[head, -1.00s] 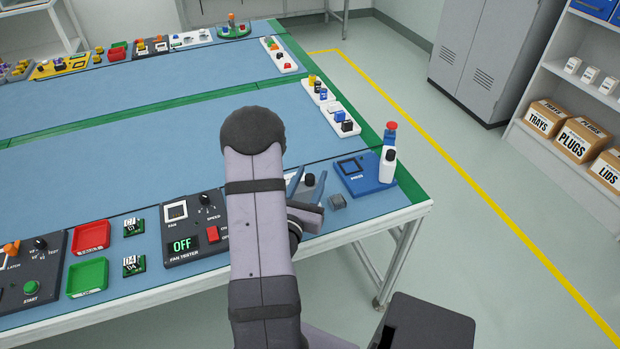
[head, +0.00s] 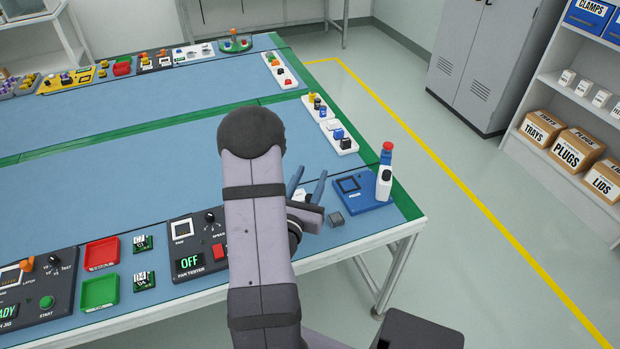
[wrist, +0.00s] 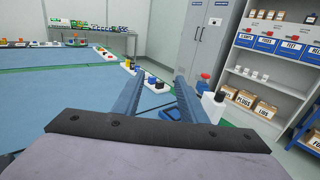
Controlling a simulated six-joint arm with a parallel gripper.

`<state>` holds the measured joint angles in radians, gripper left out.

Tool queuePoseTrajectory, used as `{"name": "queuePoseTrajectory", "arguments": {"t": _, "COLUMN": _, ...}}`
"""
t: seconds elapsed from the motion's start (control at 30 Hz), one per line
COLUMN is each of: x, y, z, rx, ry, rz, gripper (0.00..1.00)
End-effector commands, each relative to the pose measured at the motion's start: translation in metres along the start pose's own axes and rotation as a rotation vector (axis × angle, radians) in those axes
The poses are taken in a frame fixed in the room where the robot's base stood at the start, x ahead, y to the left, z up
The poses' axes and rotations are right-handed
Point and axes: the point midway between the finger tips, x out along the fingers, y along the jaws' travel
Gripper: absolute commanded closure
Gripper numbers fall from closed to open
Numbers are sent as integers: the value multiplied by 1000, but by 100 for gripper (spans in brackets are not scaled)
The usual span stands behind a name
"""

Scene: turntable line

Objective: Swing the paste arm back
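A blue station (head: 362,196) with a dark square window stands at the table's near right corner. A blue post with a red top (head: 387,153) rises at its right edge, and a white bottle-like part (head: 384,183) with a dark top is in front of it. Which of these is the paste arm I cannot tell for sure. The white part (wrist: 213,106) and red top (wrist: 205,77) also show in the wrist view, just right of the fingers. My gripper (head: 308,186) is left of the station, its blue fingers apart and empty; they also show in the wrist view (wrist: 160,78).
A fan tester (head: 190,261) reading OFF is to the left, with circuit boards (head: 144,281), a red tray (head: 101,253) and a green tray (head: 99,291). White racks (head: 332,127) line the right edge. The blue middle is clear.

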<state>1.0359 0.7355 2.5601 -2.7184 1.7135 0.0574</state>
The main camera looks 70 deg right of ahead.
Motion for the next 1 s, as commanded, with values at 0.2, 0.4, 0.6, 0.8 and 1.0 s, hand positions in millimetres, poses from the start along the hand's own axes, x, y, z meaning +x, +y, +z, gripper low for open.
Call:
{"name": "queuePoseTrajectory", "arguments": {"t": 0.2, "x": 0, "y": 0, "z": 21, "rx": 0, "ry": -1, "rz": 0, "gripper": 62}}
{"name": "queuePoseTrajectory", "arguments": {"t": 0.4, "x": 0, "y": 0, "z": 23, "rx": 0, "ry": -1, "rz": 0, "gripper": 62}}
{"name": "queuePoseTrajectory", "arguments": {"t": 0.6, "x": 0, "y": 0, "z": 22, "rx": 0, "ry": -1, "rz": 0, "gripper": 62}}
{"name": "queuePoseTrajectory", "arguments": {"t": 0.8, "x": -1, "y": 3, "z": 26, "rx": -3, "ry": 7, "rz": 7, "gripper": 100}}
{"name": "queuePoseTrajectory", "arguments": {"t": 1.0, "x": 10, "y": 18, "z": 20, "rx": -6, "ry": 13, "rz": 27, "gripper": 100}}
